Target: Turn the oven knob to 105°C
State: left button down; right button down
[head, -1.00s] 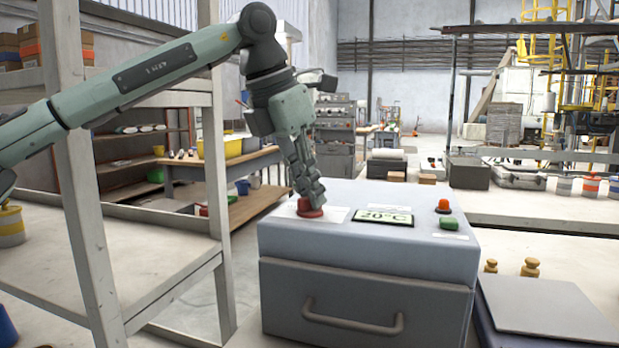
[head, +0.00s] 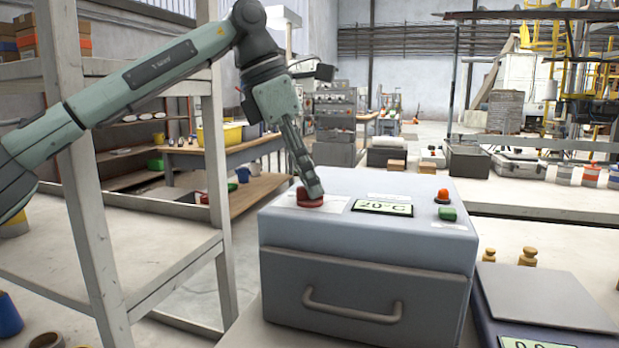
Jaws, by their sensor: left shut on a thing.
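The oven (head: 365,260) is a grey-blue box with a drawer-like front and a bar handle (head: 352,305). Its red knob (head: 309,200) sits at the left of the sloped top. The display (head: 383,207) beside it reads 20°C. My left gripper (head: 312,190) points down onto the knob, with its fingers shut on it and hiding part of it. A green button (head: 447,214) and an orange-red lamp (head: 442,195) are at the right of the top. My right gripper is not in view.
A scale with a grey plate (head: 545,297) stands right of the oven, with brass weights (head: 527,257) behind it. A pale metal shelf rack (head: 90,200) stands at the left, near my left arm. A long bench (head: 540,197) is behind.

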pick_arm(q)
jog(key=shift+f, duration=0.1)
jog(key=c, duration=1.6)
grip_release()
jog(key=shift+a, duration=0.1)
jog(key=v, duration=1.2)
jog(key=shift+s, duration=0.1)
